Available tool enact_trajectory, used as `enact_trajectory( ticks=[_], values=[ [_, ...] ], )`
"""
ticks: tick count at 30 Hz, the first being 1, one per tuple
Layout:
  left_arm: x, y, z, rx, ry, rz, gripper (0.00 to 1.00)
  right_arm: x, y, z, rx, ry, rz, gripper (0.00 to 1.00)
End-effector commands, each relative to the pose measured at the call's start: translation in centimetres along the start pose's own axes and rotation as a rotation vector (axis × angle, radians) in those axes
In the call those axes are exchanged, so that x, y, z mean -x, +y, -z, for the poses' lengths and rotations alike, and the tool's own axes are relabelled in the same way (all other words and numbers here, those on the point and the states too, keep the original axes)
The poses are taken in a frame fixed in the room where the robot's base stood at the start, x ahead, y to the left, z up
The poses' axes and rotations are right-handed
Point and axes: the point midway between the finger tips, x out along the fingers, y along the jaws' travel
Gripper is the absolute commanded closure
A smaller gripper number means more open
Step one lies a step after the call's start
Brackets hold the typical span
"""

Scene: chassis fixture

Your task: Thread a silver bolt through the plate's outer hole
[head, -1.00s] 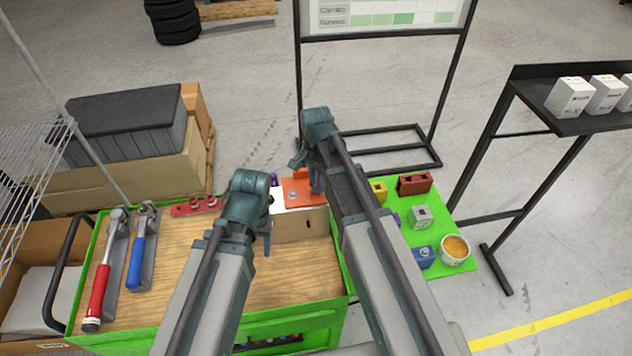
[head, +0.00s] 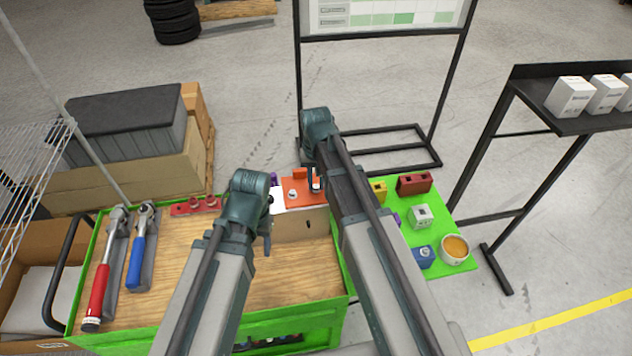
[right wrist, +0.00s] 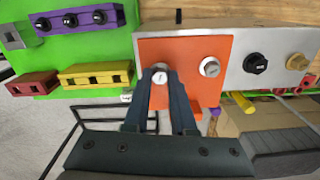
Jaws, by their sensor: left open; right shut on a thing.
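The orange plate (head: 301,200) lies on the pale fixture (head: 290,228) at the back of the cart; the right wrist view shows it too (right wrist: 190,92). One silver bolt (right wrist: 209,67) sits on the plate. My right gripper (right wrist: 161,82) is shut on another silver bolt (right wrist: 160,75), over the plate's other side. Its shank is hidden, so I cannot tell whether it is in a hole. In the head view my right gripper (head: 314,184) is at the plate's right part. My left gripper (head: 267,240) is open and empty, in front of the fixture.
A black bolt (right wrist: 255,63) and a gold bolt (right wrist: 298,61) stand on the fixture beside the plate. A green board (head: 452,280) at right carries coloured blocks and a cup (head: 455,248). Two ratchets, red (head: 98,290) and blue (head: 136,262), lie at left. The cart's wooden middle is clear.

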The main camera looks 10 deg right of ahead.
Motion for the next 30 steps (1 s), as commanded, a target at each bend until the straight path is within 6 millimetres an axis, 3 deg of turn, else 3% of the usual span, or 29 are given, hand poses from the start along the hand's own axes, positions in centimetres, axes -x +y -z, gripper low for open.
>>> enact_trajectory(
  ticks=[24, 30],
  values=[
    [-0.54, 0.05, 0.03, 0.000, 0.000, 0.000, 0.45, -0.54, -0.05, -0.37, -1.099, -0.007, -0.004, 1.00],
    [-0.58, 0.05, 0.03, 0.000, 0.000, 0.000, 0.45, -0.59, -0.06, -0.37, -1.276, -0.007, -0.004, 1.00]
  ],
)
